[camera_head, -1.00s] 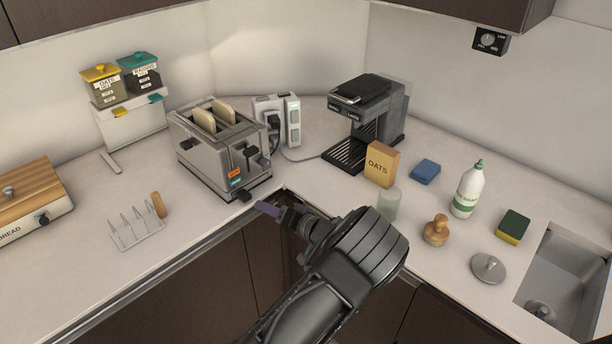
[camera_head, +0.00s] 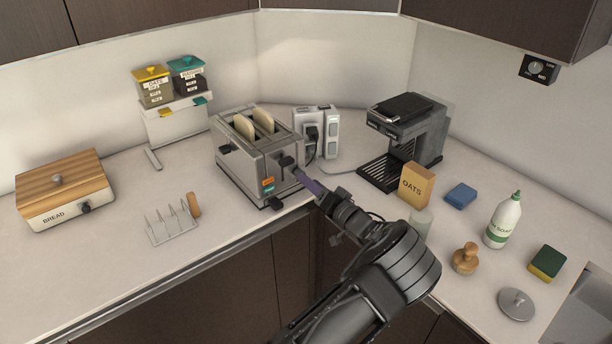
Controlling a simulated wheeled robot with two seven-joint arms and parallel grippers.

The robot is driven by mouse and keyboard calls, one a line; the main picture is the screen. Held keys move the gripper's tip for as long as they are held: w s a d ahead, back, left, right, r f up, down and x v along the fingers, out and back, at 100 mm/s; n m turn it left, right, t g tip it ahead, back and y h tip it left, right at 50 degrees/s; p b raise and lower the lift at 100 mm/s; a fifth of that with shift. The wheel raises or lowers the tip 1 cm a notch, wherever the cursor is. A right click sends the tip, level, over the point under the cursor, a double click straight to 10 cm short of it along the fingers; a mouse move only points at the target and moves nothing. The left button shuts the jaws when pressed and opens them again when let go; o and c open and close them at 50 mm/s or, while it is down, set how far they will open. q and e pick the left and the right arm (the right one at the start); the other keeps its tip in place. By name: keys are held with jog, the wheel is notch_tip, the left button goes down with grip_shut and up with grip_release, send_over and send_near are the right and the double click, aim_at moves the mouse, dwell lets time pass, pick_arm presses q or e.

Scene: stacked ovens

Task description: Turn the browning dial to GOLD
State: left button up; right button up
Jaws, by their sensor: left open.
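The silver toaster (camera_head: 235,165) stands near the counter's front edge, with two bread slices (camera_head: 254,125) in its slots. My right gripper is out of view.
A socket block (camera_head: 331,134) with a plug and the coffee machine (camera_head: 425,128) stand behind and right. A toast rack (camera_head: 170,224) and bread box (camera_head: 62,190) stand left, with clear counter between.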

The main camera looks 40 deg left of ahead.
pick_arm(q)
jog(key=shift+p+x, duration=0.4)
jog(key=shift+x, duration=1.15)
jog(key=shift+c, duration=0.5)
grip_shut()
